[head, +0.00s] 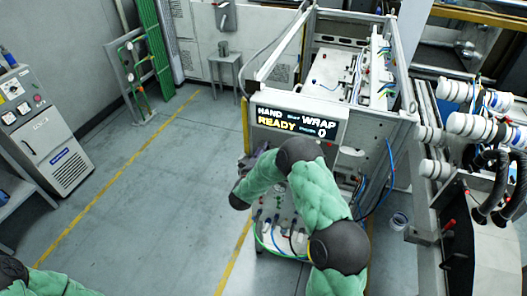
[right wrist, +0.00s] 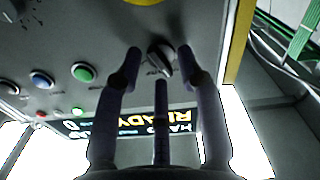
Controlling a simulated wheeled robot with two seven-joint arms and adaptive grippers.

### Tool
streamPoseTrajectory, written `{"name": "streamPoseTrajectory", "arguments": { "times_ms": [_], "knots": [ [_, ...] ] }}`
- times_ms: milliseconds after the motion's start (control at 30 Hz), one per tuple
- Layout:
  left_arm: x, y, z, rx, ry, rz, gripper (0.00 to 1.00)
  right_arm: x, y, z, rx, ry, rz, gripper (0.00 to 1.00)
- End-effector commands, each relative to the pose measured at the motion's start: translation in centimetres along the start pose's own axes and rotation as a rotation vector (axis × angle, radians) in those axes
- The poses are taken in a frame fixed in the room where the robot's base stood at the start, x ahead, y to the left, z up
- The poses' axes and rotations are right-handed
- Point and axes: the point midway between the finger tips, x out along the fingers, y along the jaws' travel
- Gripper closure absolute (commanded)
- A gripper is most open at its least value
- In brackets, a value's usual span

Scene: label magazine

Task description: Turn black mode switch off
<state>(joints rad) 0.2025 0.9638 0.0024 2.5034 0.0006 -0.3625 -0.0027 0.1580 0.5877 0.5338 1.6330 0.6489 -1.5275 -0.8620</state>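The black mode switch (right wrist: 160,58) is a small rotary knob on a grey panel, near the top middle of the right wrist view. Its bar looks slightly tilted, and the panel appears upside down. My right gripper (right wrist: 161,62) is open, with dark fingers on both sides of the switch and a third finger below it in the picture. A narrow gap shows beside the knob; I cannot tell whether any finger touches it. In the head view, my right gripper (head: 248,162) is mostly hidden behind my green-sleeved arm. My left gripper is out of view.
Blue (right wrist: 41,80) and green (right wrist: 82,73) buttons and another black knob (right wrist: 12,10) share the panel. The display (head: 298,122) reads "READY" above my right arm. A grey cabinet (head: 45,140) stands left. The floor (head: 150,200) between is clear.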

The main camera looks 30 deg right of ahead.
Motion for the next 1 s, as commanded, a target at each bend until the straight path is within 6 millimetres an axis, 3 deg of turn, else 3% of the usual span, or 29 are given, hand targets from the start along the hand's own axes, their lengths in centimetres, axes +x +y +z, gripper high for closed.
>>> {"name": "streamPoseTrajectory", "arguments": {
  "times_ms": [267, 400, 767, 1000],
  "knots": [
    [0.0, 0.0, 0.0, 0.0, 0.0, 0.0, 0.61, 0.08, -0.02, 0.02, 0.0, 0.0, 0.0, 0.64],
    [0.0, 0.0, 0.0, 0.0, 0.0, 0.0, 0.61, 0.08, -0.02, 0.01, 0.0, 0.0, 0.0, 1.0],
    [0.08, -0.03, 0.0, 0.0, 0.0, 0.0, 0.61, 0.07, -0.04, -0.03, -0.019, 0.001, 0.0, 1.0],
    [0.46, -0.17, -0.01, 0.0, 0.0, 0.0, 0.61, 0.08, -0.12, -0.08, -0.13, 0.002, 0.0, 1.0]
  ]
}}
